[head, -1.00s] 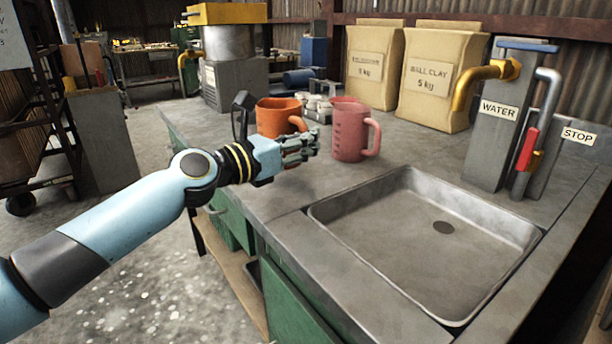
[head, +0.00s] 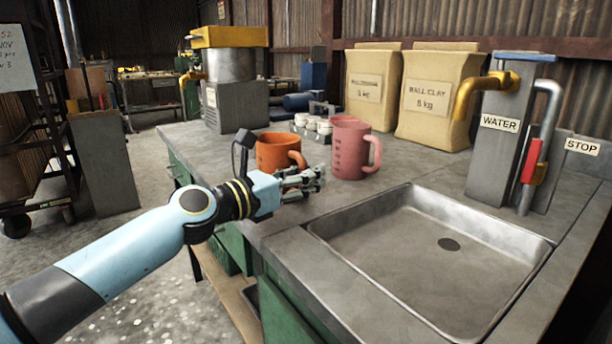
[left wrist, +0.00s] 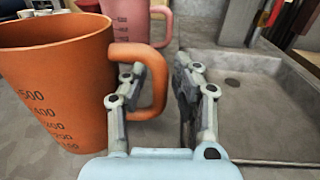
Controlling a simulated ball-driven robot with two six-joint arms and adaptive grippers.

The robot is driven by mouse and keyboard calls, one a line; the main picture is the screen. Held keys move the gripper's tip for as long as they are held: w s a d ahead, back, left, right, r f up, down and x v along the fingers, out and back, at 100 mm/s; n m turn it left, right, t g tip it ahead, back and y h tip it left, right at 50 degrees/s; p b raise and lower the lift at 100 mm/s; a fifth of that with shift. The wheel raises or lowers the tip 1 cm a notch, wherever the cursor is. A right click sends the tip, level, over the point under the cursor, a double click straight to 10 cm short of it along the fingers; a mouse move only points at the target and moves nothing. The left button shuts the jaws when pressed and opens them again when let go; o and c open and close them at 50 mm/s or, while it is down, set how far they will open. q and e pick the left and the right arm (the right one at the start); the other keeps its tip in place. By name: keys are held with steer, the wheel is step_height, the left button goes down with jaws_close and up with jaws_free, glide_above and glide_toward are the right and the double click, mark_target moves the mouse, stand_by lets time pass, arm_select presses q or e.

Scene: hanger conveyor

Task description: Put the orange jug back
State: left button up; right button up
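The orange jug (head: 271,152) stands upright on the grey counter (head: 400,180), near its left edge. In the left wrist view the orange jug (left wrist: 55,85) is large, with measuring marks, its handle (left wrist: 158,85) turned right. My left gripper (head: 314,181) is at the handle. In the wrist view the gripper (left wrist: 160,90) has one finger on each side of the handle, with a gap showing between handle and right finger. It looks open around the handle. The contact side of the left finger is hidden. My right gripper is in neither view.
A pink jug (head: 347,155) stands close by on the right. A rack of small white pots (head: 312,124) is behind. Clay bags (head: 432,97) stand at the back, a sink (head: 420,262) lies front right, and a press (head: 232,100) stands beyond the jug.

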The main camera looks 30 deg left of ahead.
arm_select(q)
steer(key=shift+r, duration=0.1)
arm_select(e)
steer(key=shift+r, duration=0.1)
